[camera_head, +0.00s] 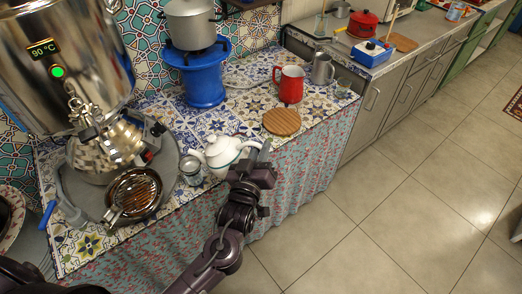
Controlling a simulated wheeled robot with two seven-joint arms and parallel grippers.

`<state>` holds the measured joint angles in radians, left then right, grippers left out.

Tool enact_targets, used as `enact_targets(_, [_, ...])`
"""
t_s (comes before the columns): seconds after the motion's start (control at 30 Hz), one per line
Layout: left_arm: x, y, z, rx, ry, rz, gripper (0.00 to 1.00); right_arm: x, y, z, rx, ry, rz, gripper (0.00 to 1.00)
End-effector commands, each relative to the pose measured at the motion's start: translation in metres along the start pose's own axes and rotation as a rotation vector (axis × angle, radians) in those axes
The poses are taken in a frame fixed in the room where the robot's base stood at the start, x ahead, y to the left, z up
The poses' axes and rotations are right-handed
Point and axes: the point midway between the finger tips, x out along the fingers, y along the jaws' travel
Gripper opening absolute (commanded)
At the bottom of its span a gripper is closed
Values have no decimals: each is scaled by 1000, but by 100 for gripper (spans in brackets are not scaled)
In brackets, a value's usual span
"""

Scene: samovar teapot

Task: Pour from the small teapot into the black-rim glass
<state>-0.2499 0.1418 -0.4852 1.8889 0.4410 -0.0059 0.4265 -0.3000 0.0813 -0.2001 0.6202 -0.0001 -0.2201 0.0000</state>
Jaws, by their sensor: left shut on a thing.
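The small teapot (222,151) is white with a green band and stands near the front edge of the tiled counter. It looks upright, with its spout to the left. My left gripper (247,163) is at the teapot's right side, shut on its handle, which is mostly hidden by the fingers. A small glass (191,170) stands just left of the teapot, below its spout and apart from it. Its rim looks dark, but it is too small to be sure. My right gripper is not in view.
A large steel samovar (70,60) reading 90 °C stands on a round tray (78,192) at left, with a strainer-like pan (134,193). A round wooden board (282,122), red mug (289,84), metal pitcher (322,69) and blue burner (205,80) stand behind. Open floor lies right.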

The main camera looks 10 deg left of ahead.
Motion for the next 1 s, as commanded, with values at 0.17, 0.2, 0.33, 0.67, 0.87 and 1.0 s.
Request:
enact_targets(0.17, [0, 1, -6, -14, 6, 2, 0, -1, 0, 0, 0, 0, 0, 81])
enact_targets(0.2, [0, 1, -7, -17, 6, 2, 0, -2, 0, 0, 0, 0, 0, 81])
enact_targets(0.33, [0, 2, -9, -28, 7, 2, 0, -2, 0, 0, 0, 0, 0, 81])
enact_targets(0.67, [0, 2, -12, -43, 8, 2, 0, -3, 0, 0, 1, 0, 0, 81])
enact_targets(0.87, [1, 2, -12, -43, 8, 2, 0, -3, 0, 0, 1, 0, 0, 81])
enact_targets(1.0, [1, 2, -12, -43, 7, 2, 0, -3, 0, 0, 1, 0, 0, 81])
